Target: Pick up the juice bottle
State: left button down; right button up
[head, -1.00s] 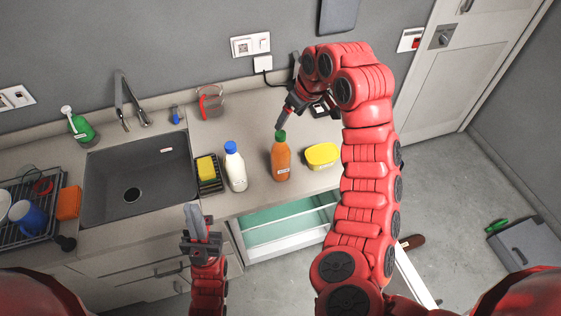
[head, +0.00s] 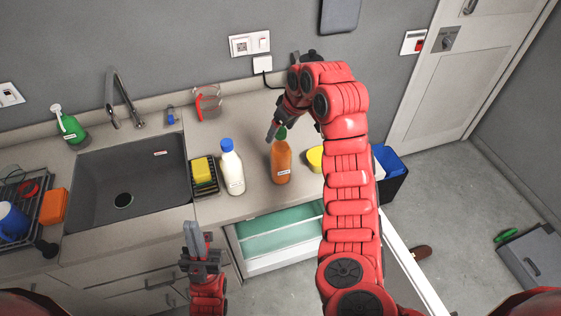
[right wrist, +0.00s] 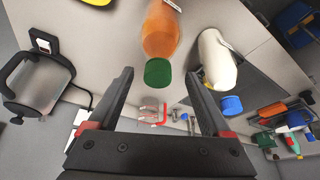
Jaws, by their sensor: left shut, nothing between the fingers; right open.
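The juice bottle (head: 281,163) is orange with a green cap and stands upright on the counter, right of the white milk bottle (head: 232,168). My right gripper (head: 272,133) is at the far side of the juice bottle, close to its cap. In the right wrist view the open fingers (right wrist: 160,105) point toward the juice bottle (right wrist: 160,32), whose green cap lies just ahead of and between the fingertips. The bottle is not held. My left gripper (head: 193,232) is shut and empty, in front of the counter's edge.
A yellow tub (head: 315,158) is partly hidden by my right arm. A sponge caddy (head: 204,176) stands left of the milk bottle, beside the sink (head: 125,185). An open drawer (head: 275,240) sticks out below the counter. A measuring cup (head: 208,101) stands at the back.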

aim_at(281, 156)
jog(key=p+x, duration=0.2)
jog(key=x, duration=0.1)
jog(key=shift+w+f+p, duration=0.1)
jog(key=shift+f+p, duration=0.15)
jog(key=shift+p, duration=0.1)
jog(key=shift+w+f, duration=0.1)
jog(key=shift+f, duration=0.35)
grip_shut()
